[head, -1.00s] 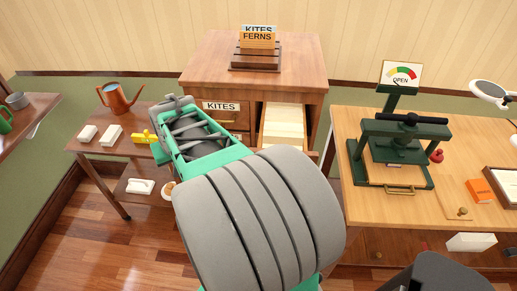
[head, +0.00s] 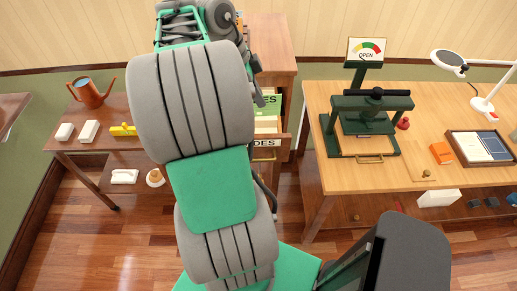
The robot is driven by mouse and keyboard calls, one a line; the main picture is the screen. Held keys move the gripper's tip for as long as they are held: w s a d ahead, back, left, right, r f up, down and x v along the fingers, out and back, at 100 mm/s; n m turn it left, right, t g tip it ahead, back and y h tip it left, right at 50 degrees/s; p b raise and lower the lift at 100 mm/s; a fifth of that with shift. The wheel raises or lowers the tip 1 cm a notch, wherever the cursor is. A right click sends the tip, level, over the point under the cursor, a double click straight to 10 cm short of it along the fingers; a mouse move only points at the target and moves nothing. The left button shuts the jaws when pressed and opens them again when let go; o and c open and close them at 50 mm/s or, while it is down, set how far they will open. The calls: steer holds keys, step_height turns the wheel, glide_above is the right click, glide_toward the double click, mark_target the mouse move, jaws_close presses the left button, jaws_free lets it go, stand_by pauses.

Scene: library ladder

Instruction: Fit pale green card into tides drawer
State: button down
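The pale green card (head: 268,104) stands upright at the open drawer in the cabinet, with only its right part and the letters "ES" showing past my arm. The drawer front (head: 265,155) carries a white label ending in "DES", its left part hidden. Cream cards (head: 266,124) show inside, in front of the green card. Whether the card's lower edge is down among them I cannot tell. My gripper (head: 259,98) is mostly hidden behind my arm. A dark finger part shows beside the green card's top, but its grip is not visible.
The wooden cabinet (head: 275,45) is largely covered by my arm. A desk with a green press (head: 368,125), lamp (head: 480,75) and tray (head: 482,147) stands to the right.

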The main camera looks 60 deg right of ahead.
steer(key=shift+m, duration=0.3)
step_height(320, 180, down, 14)
steer(key=shift+s+a+f+b, duration=0.1)
steer(key=shift+a+f+b, duration=0.05)
steer(key=shift+b, duration=0.75)
steer(key=c, duration=1.7)
jaws_free()
